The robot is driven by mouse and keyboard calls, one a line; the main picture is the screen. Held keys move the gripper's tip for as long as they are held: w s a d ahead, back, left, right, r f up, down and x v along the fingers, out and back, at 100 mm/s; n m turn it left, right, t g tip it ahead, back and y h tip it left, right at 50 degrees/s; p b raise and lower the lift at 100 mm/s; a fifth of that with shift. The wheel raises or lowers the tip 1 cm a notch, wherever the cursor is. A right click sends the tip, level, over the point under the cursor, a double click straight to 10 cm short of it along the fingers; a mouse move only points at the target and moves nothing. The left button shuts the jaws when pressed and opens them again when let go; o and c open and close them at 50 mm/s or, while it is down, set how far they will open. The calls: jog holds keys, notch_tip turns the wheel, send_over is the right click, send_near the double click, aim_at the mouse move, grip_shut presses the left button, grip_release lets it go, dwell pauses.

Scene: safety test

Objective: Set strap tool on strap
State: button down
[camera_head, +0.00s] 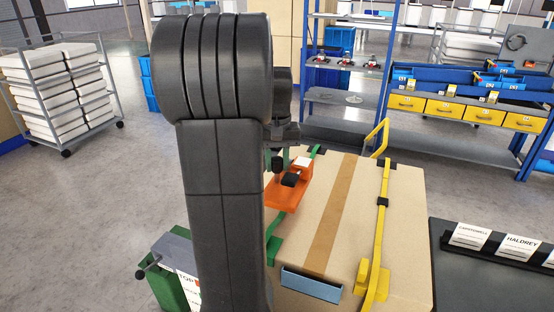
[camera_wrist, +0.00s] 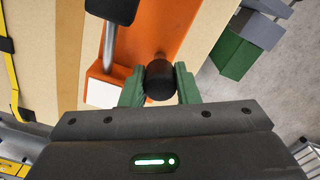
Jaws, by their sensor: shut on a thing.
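The orange strap tool (camera_head: 283,196) has a black knob, a black pad and a white block. In the wrist view the tool's orange body (camera_wrist: 165,30) lies beyond my green fingers, with a metal rod beside it. My gripper (camera_wrist: 160,76) is shut on the tool's black knob. In the head view my arm hides part of the tool and gripper. The green strap (camera_head: 274,248) runs over the left part of the cardboard box (camera_head: 340,215), and the tool is over or on its line. I cannot tell whether the tool touches the strap.
A yellow strap (camera_head: 383,215) with a yellow buckle crosses the box's right side. A blue-grey label plate (camera_head: 311,284) is at its front. A green-and-grey device (camera_head: 170,270) stands left. A dark table with name cards (camera_head: 470,236) stands right. Shelves are behind.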

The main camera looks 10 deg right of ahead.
aim_at(277, 181)
jog(key=shift+f+b, duration=1.85)
jog(key=shift+f, duration=0.95)
jog(key=c, duration=0.7)
grip_release()
jog(key=shift+r+p, duration=3.15)
jog(key=shift+r, duration=0.4)
jog(key=shift+f, duration=0.2)
notch_tip(277, 181, down, 7)
jog(key=b, duration=0.6)
jog(key=shift+r, duration=0.1)
